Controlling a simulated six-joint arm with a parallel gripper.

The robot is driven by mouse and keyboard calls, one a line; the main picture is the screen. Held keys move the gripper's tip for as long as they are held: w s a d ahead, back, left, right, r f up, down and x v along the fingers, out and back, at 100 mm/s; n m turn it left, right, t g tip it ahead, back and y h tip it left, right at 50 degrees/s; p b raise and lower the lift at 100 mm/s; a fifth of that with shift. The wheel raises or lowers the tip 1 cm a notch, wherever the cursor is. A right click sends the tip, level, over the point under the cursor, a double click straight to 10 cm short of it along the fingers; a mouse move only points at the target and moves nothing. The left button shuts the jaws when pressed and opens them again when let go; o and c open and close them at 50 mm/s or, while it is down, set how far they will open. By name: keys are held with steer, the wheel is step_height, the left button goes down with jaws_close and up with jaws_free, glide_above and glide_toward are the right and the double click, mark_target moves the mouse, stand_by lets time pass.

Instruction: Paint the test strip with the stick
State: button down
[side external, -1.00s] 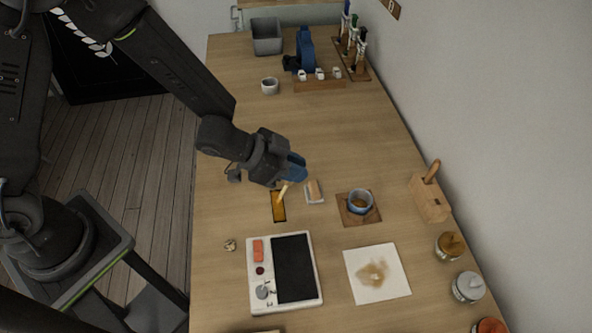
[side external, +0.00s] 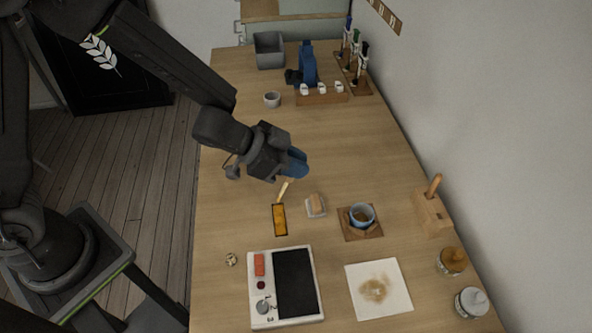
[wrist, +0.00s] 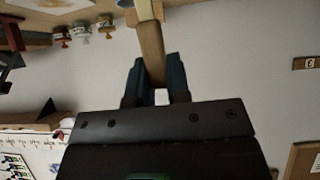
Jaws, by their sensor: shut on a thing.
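The test strip (side external: 280,220) is a narrow orange-gold rectangle with a dark border, lying flat on the table in the side view. Its orange surface looks uneven. My gripper (side external: 295,168), with blue fingers, is shut on a pale wooden stick (side external: 284,190). The stick points down and slightly left, with its lower end just beyond the strip's far end. The tip appears clear of the strip, though the exact height cannot be told. In the wrist view the stick (wrist: 151,45) sits between the two fingers of my gripper (wrist: 157,66). The strip cannot be made out there.
A small block on a pale rest (side external: 316,205) and a blue cup (side external: 361,215) on a wooden coaster stand right of the strip. A white device with a black pad (side external: 294,283) and a stained white sheet (side external: 378,288) lie nearer. The table behind the strip is mostly clear.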

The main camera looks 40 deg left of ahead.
steer(key=shift+r, duration=0.95)
steer(key=shift+r, duration=1.5)
